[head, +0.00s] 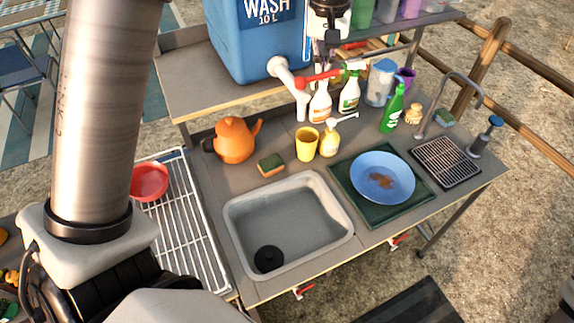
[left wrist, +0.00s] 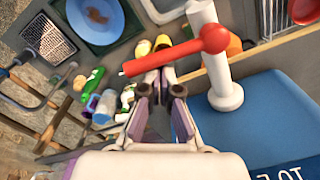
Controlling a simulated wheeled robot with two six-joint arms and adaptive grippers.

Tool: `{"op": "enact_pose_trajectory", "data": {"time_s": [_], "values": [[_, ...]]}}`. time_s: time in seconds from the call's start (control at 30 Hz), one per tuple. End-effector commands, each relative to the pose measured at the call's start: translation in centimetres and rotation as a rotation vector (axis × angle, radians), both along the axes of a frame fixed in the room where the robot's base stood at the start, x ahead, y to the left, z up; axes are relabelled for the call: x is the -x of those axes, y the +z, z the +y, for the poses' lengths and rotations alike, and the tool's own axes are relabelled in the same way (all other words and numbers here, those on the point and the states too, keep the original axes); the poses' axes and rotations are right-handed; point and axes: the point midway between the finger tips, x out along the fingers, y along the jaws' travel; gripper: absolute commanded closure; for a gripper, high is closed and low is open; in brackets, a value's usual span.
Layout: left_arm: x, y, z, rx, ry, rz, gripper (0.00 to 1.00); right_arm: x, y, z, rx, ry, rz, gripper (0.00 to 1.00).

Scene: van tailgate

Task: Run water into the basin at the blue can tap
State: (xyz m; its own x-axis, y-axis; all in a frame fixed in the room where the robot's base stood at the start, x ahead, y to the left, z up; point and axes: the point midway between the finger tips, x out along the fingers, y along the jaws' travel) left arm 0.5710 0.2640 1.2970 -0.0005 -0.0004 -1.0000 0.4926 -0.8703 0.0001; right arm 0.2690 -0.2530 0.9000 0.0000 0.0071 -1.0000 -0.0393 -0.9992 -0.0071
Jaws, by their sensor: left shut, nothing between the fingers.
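The blue can (head: 255,45), marked WASH 10 L, stands on the raised shelf. Its white tap (head: 283,72) has a spout pointing down and a red lever (head: 318,77) reaching right. The left wrist view shows the lever (left wrist: 180,53) crossing just past my fingertips, with the white tap (left wrist: 211,70) beside it. My left gripper (head: 325,62) is shut and empty, close to the lever; I cannot tell whether they touch. The grey basin (head: 300,212) stands below, with a black round disc (head: 268,259) on its floor. No water shows. My right gripper is not in view.
Spray bottles (head: 320,102), a yellow cup (head: 306,141) and an orange kettle (head: 235,140) stand behind the basin. A sponge (head: 271,164) lies near its rim. A blue plate (head: 382,175) is to the right, a wire rack (head: 185,225) with a red bowl (head: 149,181) to the left.

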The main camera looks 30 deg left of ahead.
Motion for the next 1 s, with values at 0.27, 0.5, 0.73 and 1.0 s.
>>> {"op": "enact_pose_trajectory", "data": {"time_s": [0.27, 0.5, 0.73, 1.0], "values": [[0.8, 0.0, -1.0, -0.001, -0.001, 0.0, 1.0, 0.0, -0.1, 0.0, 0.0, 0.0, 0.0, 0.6], [1.5, 0.0, -1.8, -0.001, -0.001, 0.0, 1.0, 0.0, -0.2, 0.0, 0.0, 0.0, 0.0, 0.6], [2.1, 0.0, -2.6, -0.001, 0.0, 0.0, 1.0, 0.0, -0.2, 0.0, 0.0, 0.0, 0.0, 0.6], [2.9, 0.0, -3.6, 0.0, -0.001, -0.001, 1.0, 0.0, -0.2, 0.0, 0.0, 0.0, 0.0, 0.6]]}}
